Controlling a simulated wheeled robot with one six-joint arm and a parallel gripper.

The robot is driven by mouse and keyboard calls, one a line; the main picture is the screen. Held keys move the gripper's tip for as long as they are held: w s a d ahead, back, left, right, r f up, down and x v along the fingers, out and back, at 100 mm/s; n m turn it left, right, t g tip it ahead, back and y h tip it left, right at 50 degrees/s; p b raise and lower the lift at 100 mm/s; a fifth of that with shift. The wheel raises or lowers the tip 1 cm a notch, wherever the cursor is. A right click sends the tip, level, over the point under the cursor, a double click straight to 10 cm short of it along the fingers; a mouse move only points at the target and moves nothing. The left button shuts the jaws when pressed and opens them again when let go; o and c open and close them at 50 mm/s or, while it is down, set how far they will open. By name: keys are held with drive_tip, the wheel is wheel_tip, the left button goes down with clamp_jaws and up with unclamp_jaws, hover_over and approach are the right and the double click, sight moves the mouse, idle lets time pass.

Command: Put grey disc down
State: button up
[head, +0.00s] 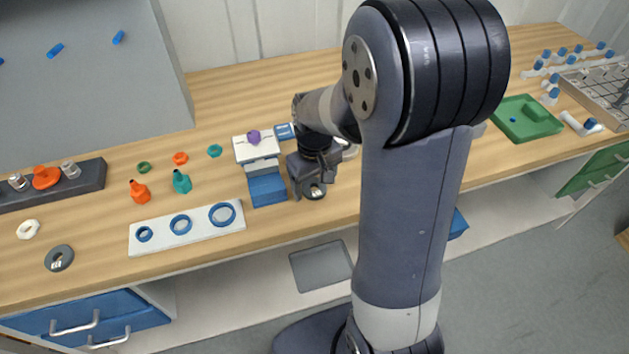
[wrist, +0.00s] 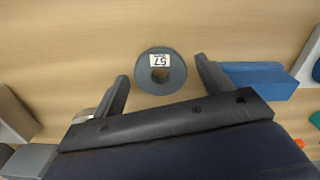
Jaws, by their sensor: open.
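A grey disc (wrist: 174,84) with a centre hole and a small white label lies flat on the wooden bench in the wrist view. It also shows in the head view (head: 315,192), just below my gripper. My gripper (wrist: 162,82) is open, with one finger on each side of the disc and a gap visible between the disc and each finger. In the head view my gripper (head: 304,190) points down at the bench, partly covering the disc. A second grey disc (head: 59,258) with a white label lies at the far left of the bench.
A blue block (head: 267,189) stands close to the left of my gripper. A white plate with blue rings (head: 187,228) lies further left. Small orange and teal pieces stand behind it. A green tray (head: 526,120) is at the right. The bench's front edge is near.

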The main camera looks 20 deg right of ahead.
wheel_tip(320, 180, up, 12)
drive_tip(key=shift+r+p, duration=0.2)
drive_tip(key=shift+p, duration=0.25)
